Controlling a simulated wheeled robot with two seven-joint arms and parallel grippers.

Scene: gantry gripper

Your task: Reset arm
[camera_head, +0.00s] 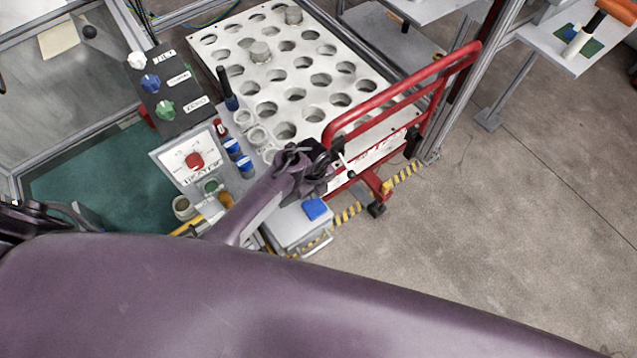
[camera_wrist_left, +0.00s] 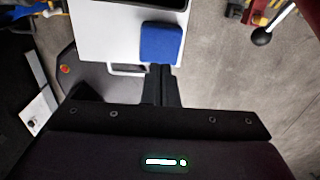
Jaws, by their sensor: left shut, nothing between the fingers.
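My left arm reaches into the middle of the head view, and its dark left gripper (camera_head: 322,172) hangs in front of the red cart rail. In the left wrist view the two black fingers of the left gripper (camera_wrist_left: 161,72) are together with nothing between them. A blue block (camera_wrist_left: 161,43) on a white-topped box (camera_wrist_left: 105,35) lies just beyond the fingertips in that picture. The blue block also shows in the head view (camera_head: 315,209), below the gripper. My right gripper is in neither view.
A red rail (camera_head: 400,95) stands close beside the gripper. Behind it is a white plate with round holes (camera_head: 350,75). Open concrete floor (camera_head: 530,200) lies to the right.

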